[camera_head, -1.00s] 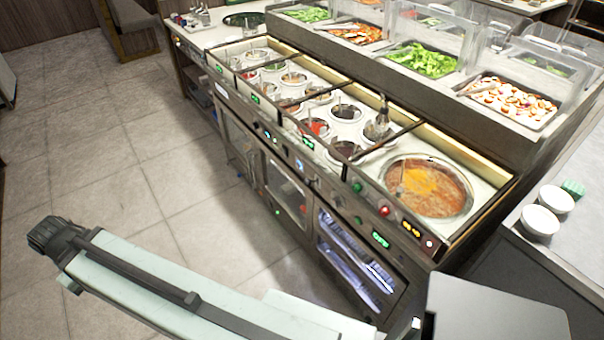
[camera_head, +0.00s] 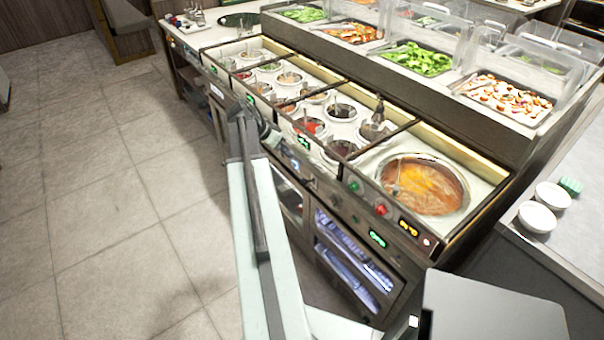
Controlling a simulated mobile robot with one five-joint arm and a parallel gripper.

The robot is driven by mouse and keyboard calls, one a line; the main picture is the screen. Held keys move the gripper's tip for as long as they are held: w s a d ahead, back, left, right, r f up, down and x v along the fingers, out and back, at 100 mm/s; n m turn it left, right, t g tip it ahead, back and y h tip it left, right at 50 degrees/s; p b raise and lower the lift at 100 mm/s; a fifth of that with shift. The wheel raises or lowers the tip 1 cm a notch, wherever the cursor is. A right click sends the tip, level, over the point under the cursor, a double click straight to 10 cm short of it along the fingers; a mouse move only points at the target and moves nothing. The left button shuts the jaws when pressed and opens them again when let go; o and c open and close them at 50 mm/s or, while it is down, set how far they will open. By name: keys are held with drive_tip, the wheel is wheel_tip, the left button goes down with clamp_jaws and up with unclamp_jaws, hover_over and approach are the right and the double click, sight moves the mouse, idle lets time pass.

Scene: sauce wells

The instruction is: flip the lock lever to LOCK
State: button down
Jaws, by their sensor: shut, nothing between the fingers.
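The sauce-well counter's front control panel (camera_head: 335,200) carries small knobs, lit buttons and displays. A small pale fitting (camera_head: 308,181) sits on the panel just right of my arm. It is too small to tell whether it is the lock lever, and I read no LOCK marking. My arm reaches up from the bottom of the head view, and its dark end (camera_head: 268,137) overlaps the panel's middle-left part. My gripper is at that end, small and dark, shut with nothing held. I cannot tell whether it touches the panel. The arm hides part of the panel and cabinet front.
A large soup well (camera_head: 425,186) and several sauce wells line the counter top. A green button (camera_head: 355,187) and a red button (camera_head: 381,209) sit on the panel. White bowls (camera_head: 537,217) stand at the right. Clear tiled floor (camera_head: 110,220) lies left.

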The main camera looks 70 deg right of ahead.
drive_tip(key=b, duration=0.9)
hover_over(307, 181)
drive_tip(key=w, duration=0.2)
drive_tip(key=f, duration=0.9)
drive_tip(key=shift+w+d+f, duration=0.2)
drive_tip(key=shift+d+f, duration=0.05)
drive_tip(key=shift+d, duration=0.1)
drive_tip(key=f+b, duration=0.1)
drive_tip(key=a+f+b, duration=0.1)
drive_tip(key=b, duration=0.1)
drive_tip(key=shift+a+f, duration=0.15)
drive_tip(key=shift+f, duration=0.25)
drive_tip(key=shift+r, duration=0.1)
